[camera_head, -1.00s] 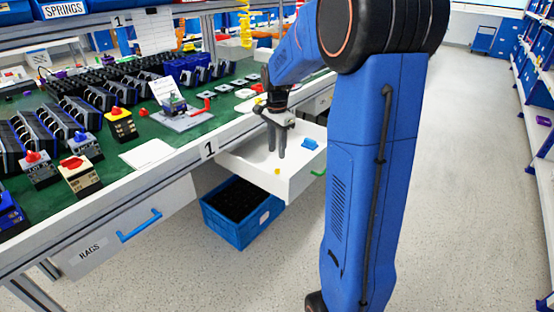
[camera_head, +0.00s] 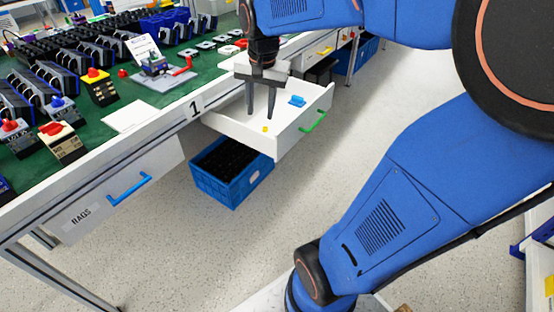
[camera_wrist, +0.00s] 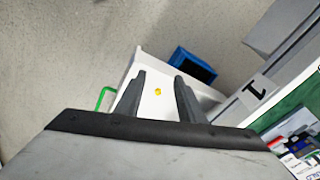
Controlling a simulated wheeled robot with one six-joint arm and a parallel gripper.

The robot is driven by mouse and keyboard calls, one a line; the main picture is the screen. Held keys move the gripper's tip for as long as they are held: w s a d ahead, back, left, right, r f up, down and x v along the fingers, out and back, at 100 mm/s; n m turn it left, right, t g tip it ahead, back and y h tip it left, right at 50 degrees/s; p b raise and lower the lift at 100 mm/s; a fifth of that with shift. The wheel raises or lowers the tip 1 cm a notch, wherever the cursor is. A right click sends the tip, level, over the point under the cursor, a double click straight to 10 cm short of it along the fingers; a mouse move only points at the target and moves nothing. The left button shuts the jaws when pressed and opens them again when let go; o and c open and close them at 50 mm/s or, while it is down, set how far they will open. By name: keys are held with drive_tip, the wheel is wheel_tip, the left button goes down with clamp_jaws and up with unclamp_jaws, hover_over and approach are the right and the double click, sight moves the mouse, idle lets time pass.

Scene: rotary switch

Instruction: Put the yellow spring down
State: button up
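A small yellow piece, apparently the yellow spring (camera_head: 265,129), lies on the floor of the open white drawer (camera_head: 287,141), near its front. It also shows in the wrist view (camera_wrist: 158,91), in line with the gap between my fingers. My gripper (camera_head: 260,114) points down over the drawer with its two dark fingers apart and nothing between them. In the wrist view the fingertips (camera_wrist: 159,73) frame the drawer floor. I cannot tell how high the tips are above the floor. The piece is too small to show coils.
A blue part (camera_head: 297,100) lies in the drawer, right of my fingers. The drawer has a green handle (camera_head: 313,121). A blue crate (camera_head: 231,184) stands on the floor below. The green-topped workbench (camera_head: 100,115) holds switches and boxes. A closed drawer with a blue handle (camera_head: 130,188) is at left.

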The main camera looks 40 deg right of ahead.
drive_tip(key=s+a+f+n+t, duration=0.1)
drive_tip(key=s+a+n, duration=0.2)
drive_tip(key=s, duration=0.5)
drive_tip(key=s+a+f+n+t, duration=0.1)
drive_tip(key=s+a+f+n, duration=0.1)
drive_tip(key=s+n, duration=0.4)
drive_tip(key=s+a, duration=0.1)
drive_tip(key=s, duration=0.2)
drive_tip(key=shift+s+a+f+n+t, duration=0.2)
drive_tip(key=shift+s+a+n+t, duration=0.1)
drive_tip(key=shift+t, duration=0.1)
